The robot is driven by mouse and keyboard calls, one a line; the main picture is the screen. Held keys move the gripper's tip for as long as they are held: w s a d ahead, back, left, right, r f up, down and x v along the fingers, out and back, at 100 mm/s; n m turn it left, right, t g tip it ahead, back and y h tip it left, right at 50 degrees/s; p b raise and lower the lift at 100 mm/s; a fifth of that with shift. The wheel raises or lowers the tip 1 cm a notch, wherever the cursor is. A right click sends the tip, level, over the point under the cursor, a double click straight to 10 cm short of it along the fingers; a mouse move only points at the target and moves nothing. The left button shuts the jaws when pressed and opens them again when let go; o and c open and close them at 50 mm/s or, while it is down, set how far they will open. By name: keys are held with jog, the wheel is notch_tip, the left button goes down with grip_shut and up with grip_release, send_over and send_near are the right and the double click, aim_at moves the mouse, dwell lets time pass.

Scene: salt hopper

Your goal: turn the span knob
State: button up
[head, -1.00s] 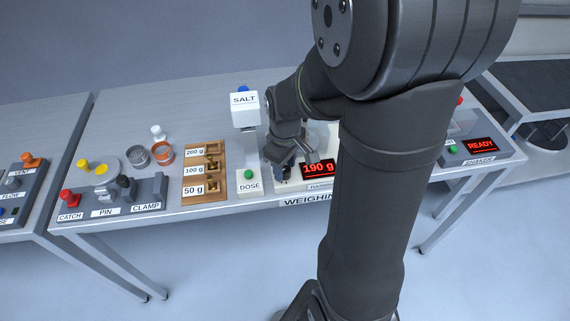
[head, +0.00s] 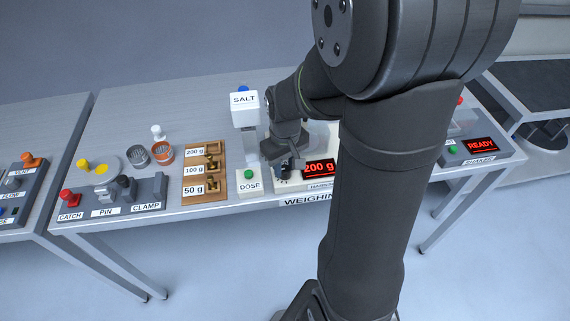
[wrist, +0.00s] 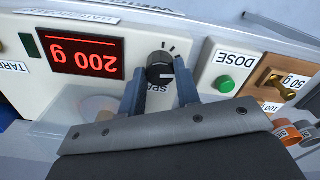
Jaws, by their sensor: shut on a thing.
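The span knob (wrist: 159,66) is a black round knob with a white pointer line, on the pale front panel of the weighing unit in the wrist view. Its label is partly hidden by my gripper. My gripper (wrist: 160,78) has one finger on each side of the knob and is shut on it. In the head view my gripper (head: 284,162) is low at the weighing unit's panel, left of the red display (head: 319,168), and mostly hides the knob. The display reads 200 g, also in the wrist view (wrist: 82,54).
The green DOSE button (wrist: 226,84) is close beside the knob. A wooden weight rack (head: 205,190), a salt hopper (head: 245,105) and a control block with CATCH, PIN and CLAMP (head: 150,192) stand to the left. A READY display (head: 480,145) is at the right.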

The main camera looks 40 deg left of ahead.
aim_at(285, 169)
jog(key=shift+m, duration=0.8)
jog(key=o, duration=1)
jog(key=shift+r, duration=0.1)
notch_tip(285, 169, up, 17)
jog(key=shift+r, duration=0.2)
jog(key=shift+f, duration=0.1)
notch_tip(285, 169, down, 17)
jog(key=shift+f, duration=0.2)
dwell(0.3)
